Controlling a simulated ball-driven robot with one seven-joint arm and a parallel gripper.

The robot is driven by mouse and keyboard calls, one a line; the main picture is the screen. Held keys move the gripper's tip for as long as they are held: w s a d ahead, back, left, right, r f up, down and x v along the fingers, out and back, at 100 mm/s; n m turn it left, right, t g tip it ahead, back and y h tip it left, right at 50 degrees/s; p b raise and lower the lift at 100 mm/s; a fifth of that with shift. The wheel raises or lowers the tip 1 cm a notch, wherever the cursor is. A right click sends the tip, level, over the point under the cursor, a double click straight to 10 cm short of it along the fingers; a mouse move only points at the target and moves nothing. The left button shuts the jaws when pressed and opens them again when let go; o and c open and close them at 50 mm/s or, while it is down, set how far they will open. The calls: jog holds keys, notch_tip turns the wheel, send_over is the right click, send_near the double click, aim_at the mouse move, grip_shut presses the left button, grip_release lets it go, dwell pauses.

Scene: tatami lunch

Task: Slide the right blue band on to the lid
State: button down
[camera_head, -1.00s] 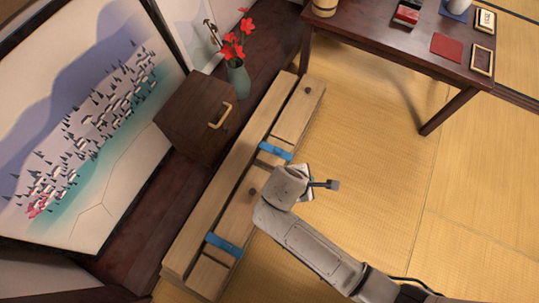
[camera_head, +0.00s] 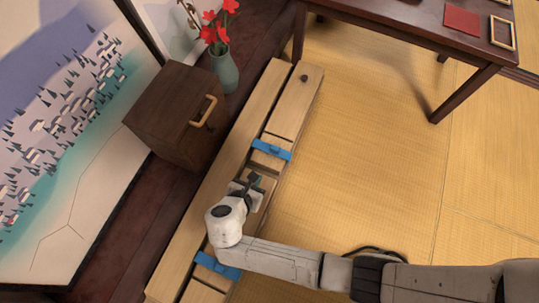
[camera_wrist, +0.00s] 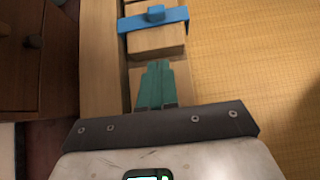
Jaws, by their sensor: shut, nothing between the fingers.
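The right blue band (camera_head: 271,150) crosses a short wooden block on the long wooden box, beside the near end of the lid (camera_head: 295,100), which has a dark knob. The band (camera_wrist: 140,25) shows at the top of the wrist view with a raised blue tab. A second blue band (camera_head: 216,265) crosses the box lower left, partly behind my arm. My gripper (camera_head: 257,180) is over the box between the two bands. Its green fingers (camera_wrist: 155,65) are together and empty, pointing towards the right band, with a small gap before it in the picture.
A dark wooden cabinet (camera_head: 168,118) with a pale handle stands left of the box, near a vase of red flowers (camera_head: 226,72). A painted screen (camera_head: 60,120) is at far left. A dark table (camera_head: 420,25) stands upper right.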

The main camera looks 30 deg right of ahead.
aim_at(274, 152)
jog(key=b+x, duration=0.6)
jog(key=x, duration=0.4)
jog(key=shift+f+b, duration=0.2)
jog(key=shift+b, duration=0.1)
jog(key=shift+w+d+b, duration=0.55)
jog(key=shift+w+d, duration=0.2)
jog(key=shift+d, duration=0.2)
jog(key=shift+w+d+r+b, duration=0.2)
jog(key=shift+w+d+b, duration=0.1)
jog(key=shift+w+d, duration=0.25)
jog(key=shift+s+d, duration=0.1)
jog(key=shift+d, duration=0.05)
